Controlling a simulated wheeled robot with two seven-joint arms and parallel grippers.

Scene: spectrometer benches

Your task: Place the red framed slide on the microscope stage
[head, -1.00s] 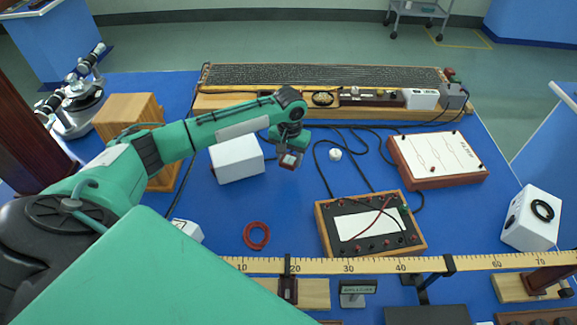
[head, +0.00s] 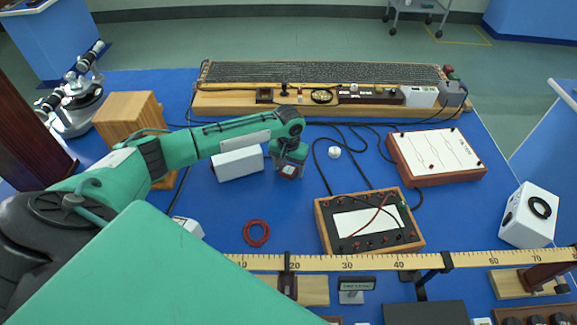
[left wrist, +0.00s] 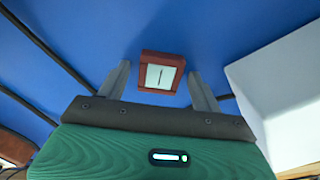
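The red framed slide (left wrist: 162,73) shows in the left wrist view as a small square with a red-brown frame and a pale face bearing a dark line. It lies between the two fingertips of my left gripper (left wrist: 159,72). A narrow strip of blue shows beside it, so I cannot tell whether the fingers press on it. In the head view the slide (head: 289,171) is just under my left gripper (head: 290,163), low over the blue table. My right gripper is not in view. I cannot make out a microscope stage for certain; a silver instrument (head: 78,105) with black tubes stands far left.
A white box (head: 238,163) stands close left of my left gripper. Black cables and a small white knob (head: 334,152) lie to its right. A wooden block (head: 128,115), a red ring (head: 256,233), a dark-panelled meter box (head: 368,223) and a long ruler (head: 400,262) surround it.

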